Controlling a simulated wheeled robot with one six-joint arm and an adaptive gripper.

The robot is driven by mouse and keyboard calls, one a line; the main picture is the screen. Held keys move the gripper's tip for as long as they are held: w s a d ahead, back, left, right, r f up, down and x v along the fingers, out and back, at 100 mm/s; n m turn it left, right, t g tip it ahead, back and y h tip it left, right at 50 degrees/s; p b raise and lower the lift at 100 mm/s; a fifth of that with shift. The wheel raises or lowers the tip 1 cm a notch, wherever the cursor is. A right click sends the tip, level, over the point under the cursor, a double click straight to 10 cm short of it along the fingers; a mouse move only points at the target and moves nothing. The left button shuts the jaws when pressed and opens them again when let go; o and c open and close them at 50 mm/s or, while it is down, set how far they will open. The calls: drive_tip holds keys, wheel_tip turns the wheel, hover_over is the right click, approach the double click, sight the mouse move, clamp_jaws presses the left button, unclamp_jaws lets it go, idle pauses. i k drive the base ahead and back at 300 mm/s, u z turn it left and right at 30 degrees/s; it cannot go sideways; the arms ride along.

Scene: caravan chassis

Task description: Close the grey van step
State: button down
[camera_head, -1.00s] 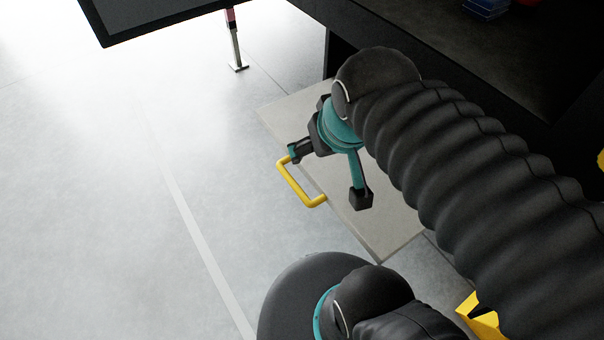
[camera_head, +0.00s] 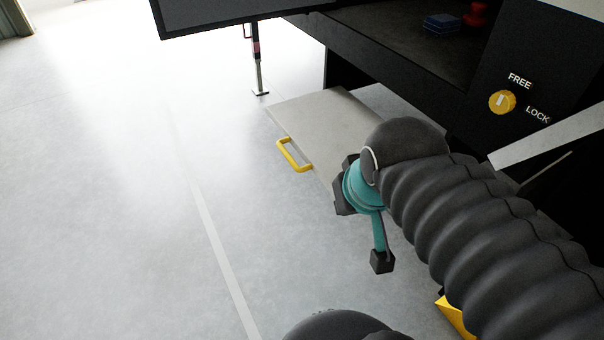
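The grey van step (camera_head: 318,112) is a flat panel sticking out from under the dark chassis. Its yellow handle (camera_head: 292,156) is on the left edge and nothing touches it. My gripper (camera_head: 362,235) is teal and black and hangs to the right of and below the handle in the picture, apart from it. One finger points down over the floor; the other finger is mostly hidden, so its opening is unclear. My arm hides the lower right part of the step.
A yellow knob (camera_head: 502,102) sits on the dark panel between the words FREE and LOCK. Blue boxes (camera_head: 441,24) and a red object (camera_head: 476,14) lie in the dark compartment above. A support leg (camera_head: 258,65) stands behind the step. The floor at left is clear.

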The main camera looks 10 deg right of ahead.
sight(326, 126)
drive_tip(key=z, duration=0.9)
drive_tip(key=i, duration=0.8)
drive_tip(key=u, duration=1.4)
